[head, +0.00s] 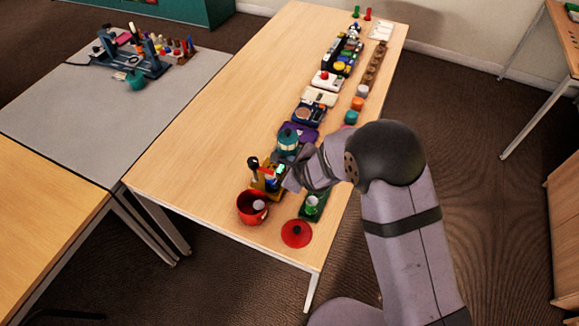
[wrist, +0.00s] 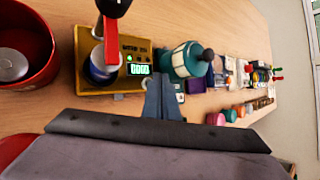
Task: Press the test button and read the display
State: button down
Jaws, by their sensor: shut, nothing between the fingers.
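The yellow test device (wrist: 90,48) stands on the wooden table. Its small display (wrist: 139,69) is lit green, with characters that look like zeros but are too small to read surely. A red lever with a black knob (wrist: 112,8) rises over it, beside a blue and white round part (wrist: 103,66). In the head view the device (head: 258,183) is partly behind my gripper (head: 286,180). In the wrist view my gripper (wrist: 161,80) is shut and empty, its tips just right of the display. I cannot make out the test button or tell whether the tips touch anything.
A red pot (head: 250,214) holding a light round object stands in front left of the device. A red lid (head: 296,234) lies near the front edge. A teal lantern-like jar (wrist: 186,60) stands close behind the device. The table's left side is clear.

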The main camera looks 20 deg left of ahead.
jog(key=shift+r+p, duration=1.6)
jog(key=shift+r, duration=0.9)
jog(key=shift+d, duration=0.1)
jog(key=s+d+r+n+g+h, duration=0.1)
jog(key=s+d+r+n+h, duration=0.2)
jog(key=d, duration=0.8)
jog(key=d+r+n+g+h, duration=0.15)
jog(key=d+n, duration=0.45)
jog(key=d, duration=0.6)
jog(key=s+d+r+n+g+h, duration=0.1)
jog(key=s+d+r+n+g, duration=0.1)
jog(key=s+d+n, duration=0.2)
jog(key=s+d+r+n+g, duration=0.2)
jog(key=s+d+n, duration=0.3)
jog(key=s+d, duration=0.6)
jog(key=s, duration=0.3)
jog(key=shift+d+n+h, duration=0.3)
jog(key=shift+h, duration=0.05)
